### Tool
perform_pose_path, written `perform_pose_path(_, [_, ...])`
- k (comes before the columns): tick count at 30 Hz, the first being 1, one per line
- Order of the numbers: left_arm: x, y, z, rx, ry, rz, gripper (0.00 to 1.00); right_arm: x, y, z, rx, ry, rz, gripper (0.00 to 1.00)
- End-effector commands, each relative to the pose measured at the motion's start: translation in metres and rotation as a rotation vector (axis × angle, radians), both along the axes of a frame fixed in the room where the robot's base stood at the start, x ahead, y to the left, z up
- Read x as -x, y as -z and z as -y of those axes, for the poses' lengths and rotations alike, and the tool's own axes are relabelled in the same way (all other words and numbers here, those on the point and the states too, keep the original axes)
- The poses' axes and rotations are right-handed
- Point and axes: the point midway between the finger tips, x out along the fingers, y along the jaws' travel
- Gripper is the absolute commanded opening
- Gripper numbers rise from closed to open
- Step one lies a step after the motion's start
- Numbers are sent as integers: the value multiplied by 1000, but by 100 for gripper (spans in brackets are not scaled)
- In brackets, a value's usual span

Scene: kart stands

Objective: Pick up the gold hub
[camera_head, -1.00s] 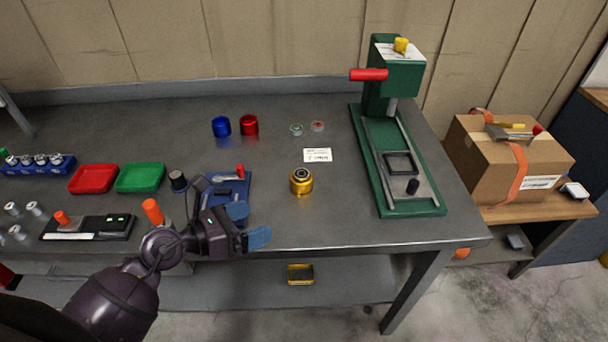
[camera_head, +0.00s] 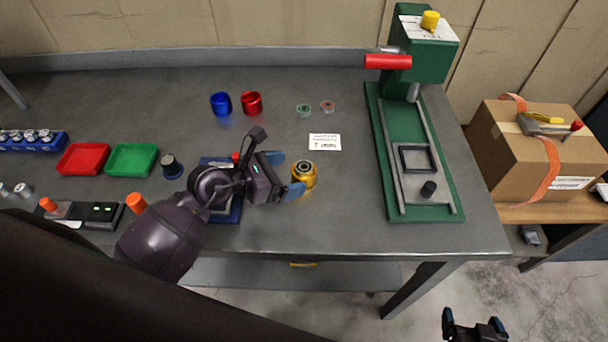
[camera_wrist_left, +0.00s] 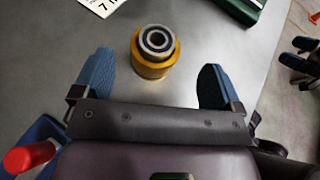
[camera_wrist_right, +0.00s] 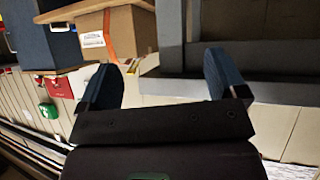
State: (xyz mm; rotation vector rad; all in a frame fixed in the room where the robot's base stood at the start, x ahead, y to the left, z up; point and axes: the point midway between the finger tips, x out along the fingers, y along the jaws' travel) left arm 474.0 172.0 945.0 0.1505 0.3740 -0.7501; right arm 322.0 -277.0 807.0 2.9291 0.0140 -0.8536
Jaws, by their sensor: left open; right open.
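The gold hub (camera_head: 304,176) stands upright on the grey table, with a dark bearing ring in its top. My left gripper (camera_head: 288,178) is just left of it in the head view, its blue fingers pointing at it. In the left wrist view the hub (camera_wrist_left: 155,54) sits ahead of and between the two open fingers (camera_wrist_left: 155,84), not gripped. My right gripper (camera_head: 476,326) is low at the bottom right, off the table. In the right wrist view its fingers (camera_wrist_right: 165,78) are open and empty.
A green press (camera_head: 412,130) stands right of the hub. A white card (camera_head: 325,142) lies just behind it. A blue fixture (camera_head: 232,210) is partly hidden under my left arm. Blue (camera_head: 221,104) and red (camera_head: 252,103) cups stand further back. A cardboard box (camera_head: 535,150) is at right.

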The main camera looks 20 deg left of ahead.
Motion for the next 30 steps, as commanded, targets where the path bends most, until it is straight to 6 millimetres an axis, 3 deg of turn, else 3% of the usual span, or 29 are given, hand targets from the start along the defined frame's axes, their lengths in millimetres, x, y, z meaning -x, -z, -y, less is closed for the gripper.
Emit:
perform_pose_path(12, [-33,23,25,3,-1,0,91,-10,-9,-2,-1,-6,26,90])
perform_pose_path(22, [-36,26,28,1,0,-1,91,-5,-5,-1,-1,-3,15,90])
perform_pose_path(30, [-36,26,28,1,-1,-1,50,2,1,0,0,0,-1,90])
